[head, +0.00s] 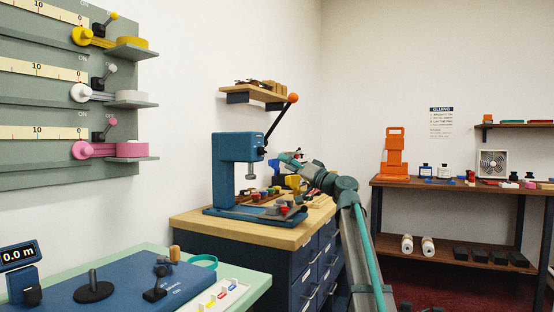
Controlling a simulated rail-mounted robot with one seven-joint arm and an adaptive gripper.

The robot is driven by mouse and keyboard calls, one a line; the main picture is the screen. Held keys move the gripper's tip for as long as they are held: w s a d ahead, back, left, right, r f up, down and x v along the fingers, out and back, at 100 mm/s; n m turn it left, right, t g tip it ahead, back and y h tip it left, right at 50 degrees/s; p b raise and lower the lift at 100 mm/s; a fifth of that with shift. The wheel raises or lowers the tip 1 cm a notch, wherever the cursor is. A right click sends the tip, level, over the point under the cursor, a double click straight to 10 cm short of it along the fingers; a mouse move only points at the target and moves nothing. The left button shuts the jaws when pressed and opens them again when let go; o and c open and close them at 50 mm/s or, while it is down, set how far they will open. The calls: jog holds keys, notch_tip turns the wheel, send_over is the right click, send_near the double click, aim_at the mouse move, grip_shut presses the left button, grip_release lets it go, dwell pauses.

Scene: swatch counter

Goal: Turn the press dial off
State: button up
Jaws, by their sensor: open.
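A blue press (234,148) with a long lever ending in an orange ball (293,98) stands on a wooden-topped cabinet in the middle of the head view. I cannot make out its dial or which way it points; it is too small or hidden. My arm reaches up from the bottom right and bends left towards the press. My gripper (286,158) is at the arm's far end, just right of the press head. It looks empty and is open, though its fingers are small here. I cannot tell whether it touches the press.
The cabinet top (190,221) holds several small coloured items right of the press. A wall shelf (252,94) hangs above it. A green counter (240,283) with a blue board (120,283) and black knobs is at front left. A bench (450,187) stands at back right.

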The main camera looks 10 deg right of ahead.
jog(key=v, duration=0.2)
jog(key=shift+s+d+f, duration=0.1)
jog(key=shift+s+d, duration=0.05)
